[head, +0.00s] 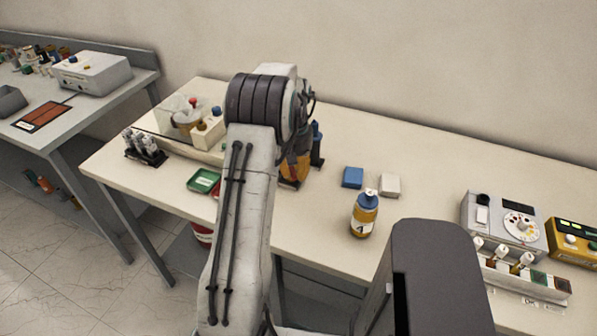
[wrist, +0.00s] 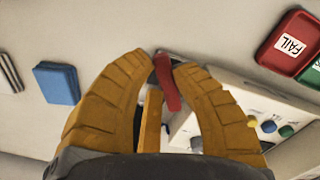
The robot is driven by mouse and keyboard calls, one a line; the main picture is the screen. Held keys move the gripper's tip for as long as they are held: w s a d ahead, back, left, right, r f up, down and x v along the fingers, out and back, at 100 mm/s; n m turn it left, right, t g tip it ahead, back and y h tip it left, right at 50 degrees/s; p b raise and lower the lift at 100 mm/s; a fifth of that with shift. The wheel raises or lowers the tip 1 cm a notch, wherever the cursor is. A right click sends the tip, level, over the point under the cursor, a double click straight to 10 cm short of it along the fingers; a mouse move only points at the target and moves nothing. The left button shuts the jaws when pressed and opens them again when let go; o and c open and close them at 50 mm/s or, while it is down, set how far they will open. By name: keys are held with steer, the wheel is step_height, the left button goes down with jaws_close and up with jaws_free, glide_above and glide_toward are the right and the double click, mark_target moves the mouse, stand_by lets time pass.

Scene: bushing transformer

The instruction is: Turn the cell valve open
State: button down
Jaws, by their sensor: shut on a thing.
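A red lever (wrist: 166,84), which looks like the cell valve's handle, stands between the fingertips of my gripper (wrist: 167,72) in the wrist view. The yellow fingers are shut on it from both sides. The lever slants slightly, its top leaning left. A white unit (wrist: 262,106) with yellow, blue and green knobs on its face is just right of the fingers. Part of the unit and the valve's body are hidden behind the fingers. In the head view my gripper (head: 296,167) is low over the table, mostly behind my arm, and the lever is hidden there.
A red FAIL tray (wrist: 289,42) lies right of the unit, with a green tray (head: 203,180) near it. A blue block (head: 353,177), a white block (head: 390,185) and an amber bottle (head: 364,216) stand right of my gripper. Bare table (head: 425,165) lies beyond.

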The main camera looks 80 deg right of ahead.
steer(key=m, duration=0.2)
steer(key=w+m, duration=0.1)
steer(key=shift+w+a+f+m, duration=0.1)
steer(key=shift+a+m, duration=0.15)
steer(key=shift+m, duration=0.05)
steer(key=shift+w+m+b, duration=0.2)
steer(key=shift+w+m, duration=0.1)
steer(key=shift+m, duration=0.55)
steer(key=shift+w+m+b, duration=0.2)
steer(key=shift+w+m, duration=0.05)
steer(key=shift+m, duration=0.6)
steer(key=c, duration=1)
jaws_free()
steer(key=shift+r, duration=0.2)
step_height(320, 180, up, 12)
steer(key=shift+f, duration=0.15)
